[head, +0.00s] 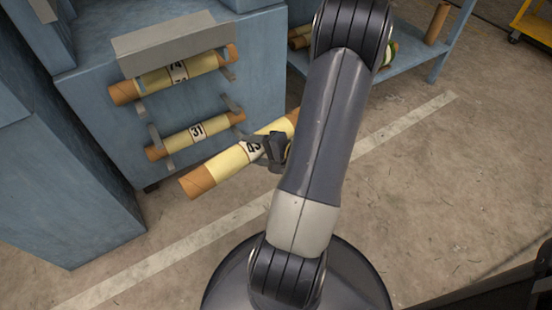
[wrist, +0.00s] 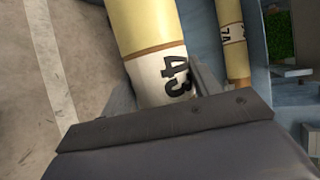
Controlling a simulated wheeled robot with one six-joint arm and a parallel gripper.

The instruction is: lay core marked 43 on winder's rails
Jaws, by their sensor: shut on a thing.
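The core marked 43 (head: 226,164) is a cream-yellow roll with brown tube ends and a white label. My gripper (head: 277,149) is shut around it near the label, and the core slants in front of the blue cabinet, apart from the rack cores. My arm hides part of its far end. In the wrist view the core (wrist: 148,28) runs up from the jaws, with the 43 label (wrist: 168,78) at the jaws. I cannot make out the winder's rails for certain in either view.
The blue cabinet (head: 105,95) carries grey brackets holding a core marked 31 (head: 180,139) and, above it, one whose label is partly hidden (head: 160,82). A blue shelf (head: 410,68) behind my arm holds more rolls and an upright brown tube (head: 437,23).

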